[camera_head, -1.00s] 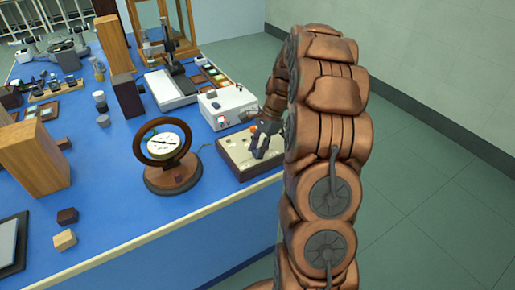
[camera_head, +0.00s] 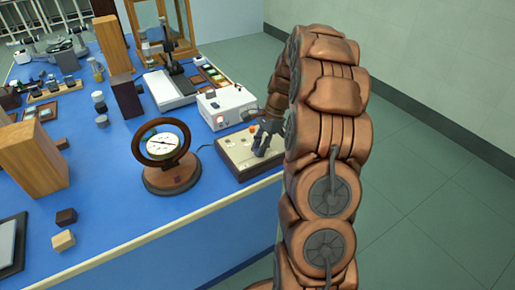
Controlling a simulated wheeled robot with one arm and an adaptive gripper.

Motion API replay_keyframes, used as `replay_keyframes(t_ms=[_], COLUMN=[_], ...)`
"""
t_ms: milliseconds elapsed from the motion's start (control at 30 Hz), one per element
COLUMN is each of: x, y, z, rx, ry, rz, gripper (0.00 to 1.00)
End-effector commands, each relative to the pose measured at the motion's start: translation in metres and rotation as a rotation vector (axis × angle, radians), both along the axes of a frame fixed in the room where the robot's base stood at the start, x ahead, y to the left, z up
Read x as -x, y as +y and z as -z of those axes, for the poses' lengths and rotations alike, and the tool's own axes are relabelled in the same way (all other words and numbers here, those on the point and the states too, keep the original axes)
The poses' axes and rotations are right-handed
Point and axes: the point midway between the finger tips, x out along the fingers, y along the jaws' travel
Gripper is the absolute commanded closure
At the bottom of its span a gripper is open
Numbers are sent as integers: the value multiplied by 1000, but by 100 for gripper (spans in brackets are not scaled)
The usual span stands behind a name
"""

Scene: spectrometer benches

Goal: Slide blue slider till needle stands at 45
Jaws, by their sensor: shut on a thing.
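The round dial meter (camera_head: 161,146) stands on a brown base on the blue bench, with a white face in a dark ring. Its needle and numbers are too small to read. Right of it lies the beige control panel (camera_head: 231,150) with small sliders or knobs, one of them orange (camera_head: 253,130). My gripper (camera_head: 262,150) is low over the right part of this panel, shut on a small part there. The fingers hide that part, so its blue colour does not show.
A white box (camera_head: 227,106) stands just behind the panel. A white instrument with a dark post (camera_head: 170,90) is farther back. Wooden blocks (camera_head: 33,158) and small cubes (camera_head: 64,240) stand at left. The bench front between meter and edge is clear.

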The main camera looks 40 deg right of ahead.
Motion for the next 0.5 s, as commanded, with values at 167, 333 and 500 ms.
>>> replay_keyframes(t_ms=[167,333,500], x=[0,0,0], y=[1,1,1], z=[0,0,0], rx=[-1,-1,-1], ry=[0,0,1], rz=[0,0,0], gripper=[70,52,52])
